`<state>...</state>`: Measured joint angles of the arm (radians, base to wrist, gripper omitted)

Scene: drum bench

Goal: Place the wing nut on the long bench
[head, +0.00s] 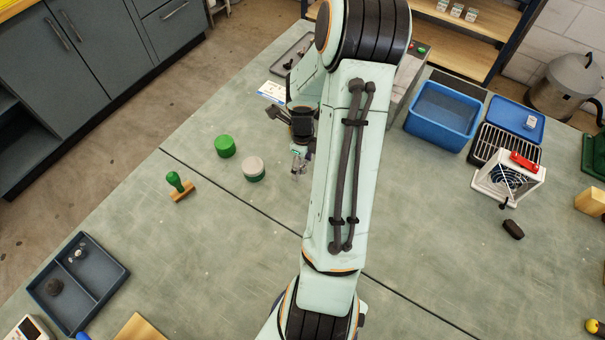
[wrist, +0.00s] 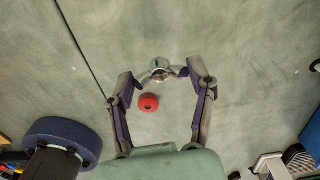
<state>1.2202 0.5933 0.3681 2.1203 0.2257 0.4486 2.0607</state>
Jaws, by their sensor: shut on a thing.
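The long bench (head: 230,265) is a wide grey-green top with a dark seam across it. My gripper (head: 299,165) is over its middle, just right of the white-topped round tin. In the wrist view my gripper (wrist: 159,76) has its fingertips closed in on a small shiny silver piece, the wing nut (wrist: 158,68). It is held at the tips, with bare bench behind it. In the head view the nut is too small to make out clearly. I cannot tell how high it is above the bench.
A red round object (wrist: 148,103) shows close to the fingertips in the wrist view. A blue bin (head: 440,115) and white fan unit (head: 508,180) stand right. Front-middle bench is clear.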

